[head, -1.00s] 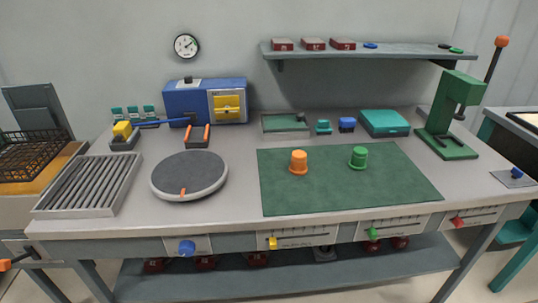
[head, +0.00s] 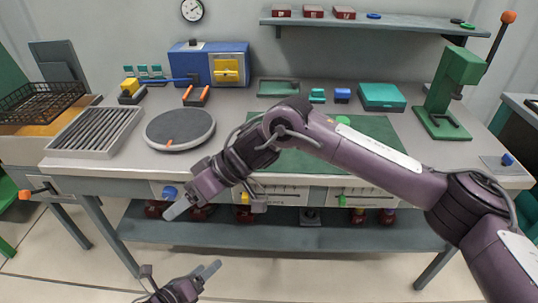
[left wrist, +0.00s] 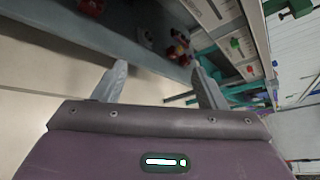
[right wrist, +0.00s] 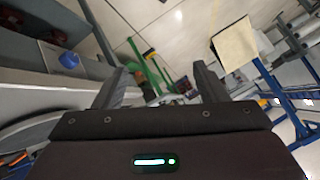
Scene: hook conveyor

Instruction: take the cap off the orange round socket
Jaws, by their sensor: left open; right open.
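The orange round piece on the green mat (head: 300,160) is hidden behind my right arm in the head view. One second ago it stood upright on the mat's left part, left of the green round piece (head: 343,120), whose top just shows above my arm. My right gripper (head: 218,208) is open and empty, in front of the table's front edge, left of the mat. My left gripper (head: 180,272) is open and empty, low over the floor in front of the table. Both wrist views show spread fingers with nothing between them. Neither wrist view shows the orange piece.
A round grey turntable (head: 180,130) and a ribbed tray (head: 94,130) lie left of the mat. A blue box (head: 200,65) and a teal case (head: 382,97) stand behind. A green press (head: 452,90) stands at right. Knobs line the front edge, above a lower shelf (head: 280,225).

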